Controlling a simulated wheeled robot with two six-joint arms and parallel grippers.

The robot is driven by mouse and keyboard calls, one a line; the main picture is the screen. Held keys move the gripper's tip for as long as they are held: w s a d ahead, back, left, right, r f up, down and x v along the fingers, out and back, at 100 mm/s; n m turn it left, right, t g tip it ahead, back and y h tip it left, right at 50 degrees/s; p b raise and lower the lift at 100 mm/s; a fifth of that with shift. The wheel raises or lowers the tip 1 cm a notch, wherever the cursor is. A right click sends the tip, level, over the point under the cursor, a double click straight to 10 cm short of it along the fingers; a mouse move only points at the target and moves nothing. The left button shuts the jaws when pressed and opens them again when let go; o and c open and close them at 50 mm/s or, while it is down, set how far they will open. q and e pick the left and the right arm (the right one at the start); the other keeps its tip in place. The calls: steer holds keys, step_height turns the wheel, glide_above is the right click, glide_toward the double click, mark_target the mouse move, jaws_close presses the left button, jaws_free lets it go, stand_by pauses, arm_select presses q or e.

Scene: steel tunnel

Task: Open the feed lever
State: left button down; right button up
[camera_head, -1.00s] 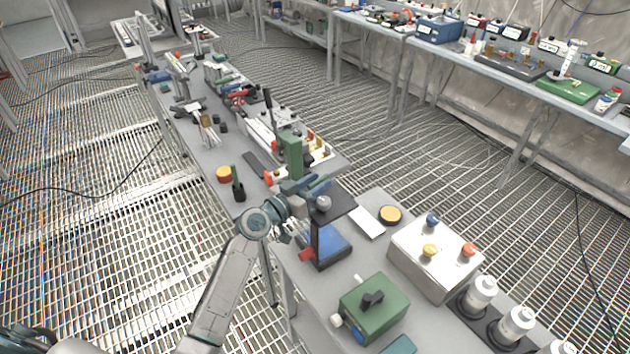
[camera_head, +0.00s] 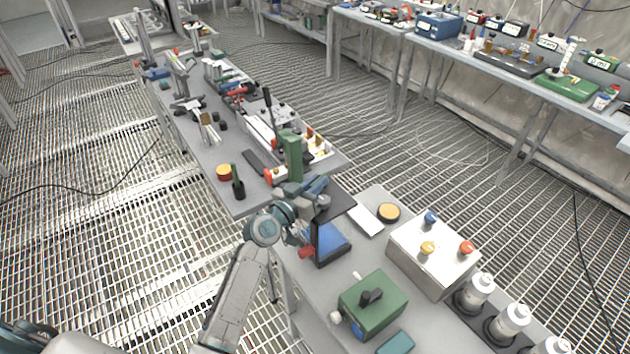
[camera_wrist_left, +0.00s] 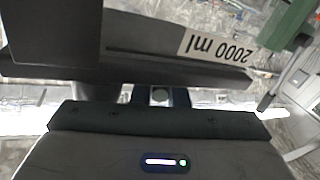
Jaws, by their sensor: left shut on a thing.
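My left gripper (camera_head: 308,208) reaches in from the lower left to a dark stand with a blue front panel (camera_head: 332,243) and a flat black top. Its jaws are shut on a small rounded part that I take to be the end of the feed lever (camera_wrist_left: 160,95). Most of the lever is hidden by my wrist and the dark body. In the left wrist view, a broad dark body (camera_wrist_left: 100,35) with a "2000 ml" label (camera_wrist_left: 214,47) fills the area just beyond the jaws. My right gripper is not in view.
A green upright block (camera_head: 290,157) stands just behind the gripper. A green box with a black knob (camera_head: 373,305) and a pale box with coloured buttons (camera_head: 433,257) stand nearer and to the right.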

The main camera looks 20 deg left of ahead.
arm_select(q)
steer(key=c, duration=1.4)
jaws_free()
steer(key=shift+c, duration=0.2)
steer(key=shift+a+f, duration=0.1)
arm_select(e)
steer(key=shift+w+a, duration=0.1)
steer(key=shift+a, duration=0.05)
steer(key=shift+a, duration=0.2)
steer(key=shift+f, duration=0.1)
